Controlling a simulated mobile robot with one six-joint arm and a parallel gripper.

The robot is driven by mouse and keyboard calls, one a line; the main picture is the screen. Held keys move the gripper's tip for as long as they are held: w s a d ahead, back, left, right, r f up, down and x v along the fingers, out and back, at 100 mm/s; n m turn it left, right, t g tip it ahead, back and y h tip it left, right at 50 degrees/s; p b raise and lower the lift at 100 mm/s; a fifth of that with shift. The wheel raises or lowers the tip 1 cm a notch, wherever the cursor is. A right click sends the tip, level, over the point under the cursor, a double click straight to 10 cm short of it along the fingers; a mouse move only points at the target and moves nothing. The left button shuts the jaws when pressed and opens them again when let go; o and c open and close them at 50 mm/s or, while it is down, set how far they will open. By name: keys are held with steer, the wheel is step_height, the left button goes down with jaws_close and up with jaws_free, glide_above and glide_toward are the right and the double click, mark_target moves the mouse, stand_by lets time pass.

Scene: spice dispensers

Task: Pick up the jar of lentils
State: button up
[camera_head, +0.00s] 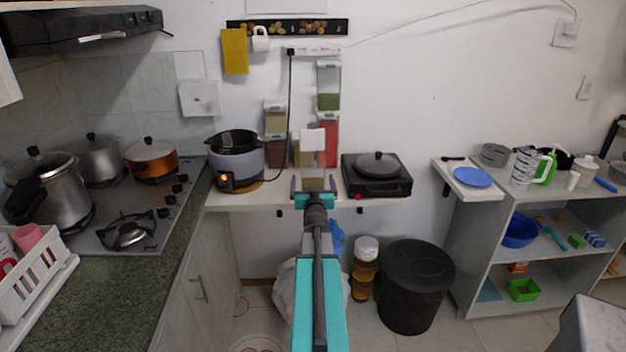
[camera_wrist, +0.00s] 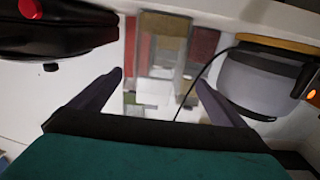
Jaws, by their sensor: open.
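Clear jars with white lids stand in a cluster by the wall in the head view. The front jar (camera_head: 312,178) has a white lid, a clear upper part and a brownish filling low down. A jar with green contents (camera_head: 328,100) is high at the back right. No label is readable, so I cannot tell for sure which holds lentils. My gripper (camera_head: 314,185) is open at the shelf's front edge, in line with the front jar. In the wrist view the fingers of my gripper (camera_wrist: 158,79) are spread, with the brownish filling of the front jar (camera_wrist: 163,27) beyond them. Nothing is held.
Jars with red contents (camera_head: 328,127) and tan contents (camera_head: 275,118) crowd behind. A rice cooker (camera_head: 236,160) stands left of the jars, a black hot plate (camera_head: 377,183) right. A black cord (camera_head: 290,95) hangs close behind. The shelf (camera_head: 255,200) is narrow.

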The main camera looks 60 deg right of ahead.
mark_target(313, 174)
steer(key=shift+d, duration=0.15)
steer(key=shift+x, duration=0.85)
steer(key=shift+p+x, duration=1.05)
steer(key=shift+x, duration=2.3)
steer(key=shift+d+f, duration=0.1)
steer(key=shift+d, duration=0.1)
steer(key=shift+p+x, duration=1.2)
steer(key=shift+x, duration=1.25)
steer(key=shift+s, duration=0.1)
steer(key=c, duration=1.4)
